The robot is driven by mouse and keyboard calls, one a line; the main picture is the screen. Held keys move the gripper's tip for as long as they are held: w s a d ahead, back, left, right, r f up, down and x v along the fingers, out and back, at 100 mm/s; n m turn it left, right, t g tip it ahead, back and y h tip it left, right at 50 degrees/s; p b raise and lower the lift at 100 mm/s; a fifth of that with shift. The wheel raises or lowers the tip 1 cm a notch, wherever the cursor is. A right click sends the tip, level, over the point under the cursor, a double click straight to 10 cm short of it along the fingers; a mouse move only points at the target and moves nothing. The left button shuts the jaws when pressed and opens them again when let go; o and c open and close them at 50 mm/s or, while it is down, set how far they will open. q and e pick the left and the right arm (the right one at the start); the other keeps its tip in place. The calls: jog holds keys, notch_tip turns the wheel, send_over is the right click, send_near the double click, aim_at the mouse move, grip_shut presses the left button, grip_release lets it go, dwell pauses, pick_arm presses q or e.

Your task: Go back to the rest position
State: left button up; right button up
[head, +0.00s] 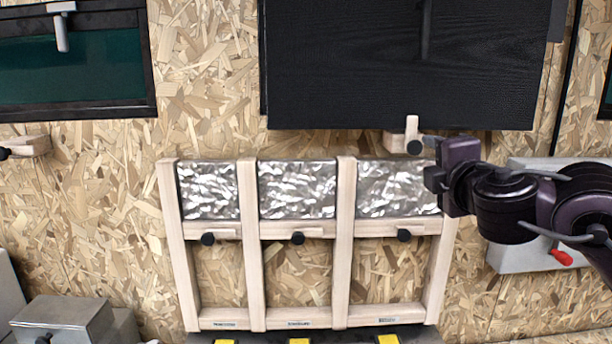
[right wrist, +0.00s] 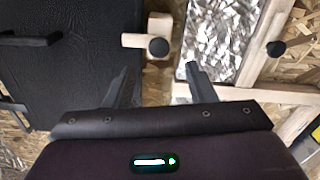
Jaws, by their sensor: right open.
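My right gripper (head: 430,160) reaches in from the right in the head view, beside a small wooden latch with a black knob (head: 411,138) below the black panel. In the right wrist view the gripper (right wrist: 160,75) shows its two fingers spread apart with nothing between them. The latch's wooden block and knob (right wrist: 158,46) lie beyond the fingertips there, and whether they touch is not clear. My left gripper is in neither view.
A wooden frame (head: 346,250) with three crinkled silver panels (head: 297,188) and black knobs stands at the centre. A black panel (head: 400,75) hangs above it. A grey box with a red part (head: 520,255) is behind my right arm. A metal box (head: 62,320) is lower left.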

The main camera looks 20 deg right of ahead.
jog(key=s+a+f+m+g+y, duration=0.15)
jog(key=a+f, duration=0.25)
jog(key=f, duration=0.6)
jog(key=w+a+f+m+g, duration=0.1)
jog(key=a+f+m+g, duration=0.2)
jog(key=f, duration=0.6)
jog(key=s+a+f+m+g+y, duration=0.1)
jog(key=a+f+m, duration=0.1)
jog(key=a+f, duration=0.6)
jog(key=s+a+f+m+g+y, duration=0.2)
jog(key=s+f+m+g, duration=0.7)
jog(key=s+f, duration=1.2)
notch_tip(320, 180, down, 29)
jog(key=b, duration=0.2)
jog(key=s+d+f+g+b, duration=0.2)
jog(key=s+d+f, duration=0.1)
jog(key=s+f, duration=1.7)
notch_tip(320, 180, down, 3)
jog(key=shift+s+d+f+n+b, duration=0.1)
jog(key=shift+s+d+n+b, duration=0.2)
jog(key=shift+s+d+n, duration=0.1)
